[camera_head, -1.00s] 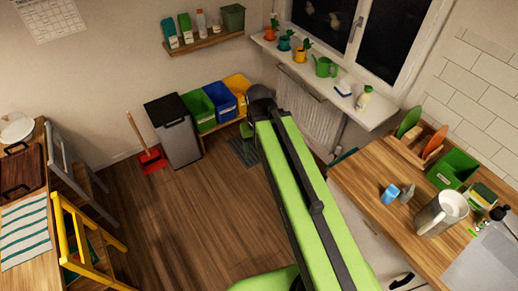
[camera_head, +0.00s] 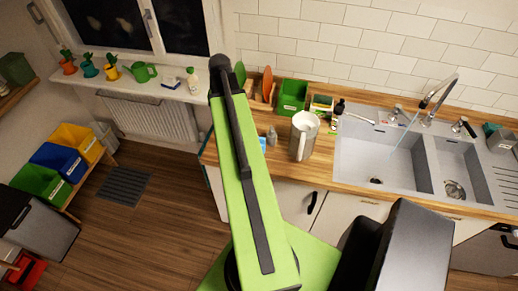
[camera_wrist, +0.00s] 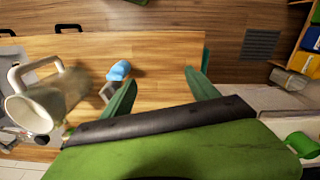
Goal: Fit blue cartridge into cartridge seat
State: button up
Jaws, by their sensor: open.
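The blue cartridge (camera_head: 262,143) is on the wooden counter, partly hidden behind my arm in the head view. In the wrist view the blue cartridge (camera_wrist: 118,70) lies to the left of my gripper's fingers, with a small grey piece (camera_wrist: 107,91) touching or close to it. The grey piece (camera_head: 272,136) stands on the counter in the head view. My gripper (camera_wrist: 163,88) is open, with bare counter between its green fingers. The cartridge is outside them. I cannot make out the cartridge seat for certain. My gripper is hidden in the head view.
A pale jug (camera_head: 303,136) stands right of the cartridge, and in the wrist view the jug (camera_wrist: 50,100) is at the left. A green box (camera_head: 292,96) and a rack (camera_head: 262,101) stand behind. The sink (camera_head: 380,155) is further right.

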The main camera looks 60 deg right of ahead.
jog(key=s+d+m, duration=0.3)
jog(key=s+d, duration=0.6)
jog(key=s, duration=0.2)
jog(key=f+b, duration=1.8)
jog(key=shift+w+a+f, duration=0.1)
jog(key=shift+w+a, duration=0.15)
jog(key=shift+a, duration=0.1)
jog(key=shift+r, duration=0.2)
grip_shut()
jog(key=shift+r+p, duration=0.15)
jog(key=shift+p, duration=0.15)
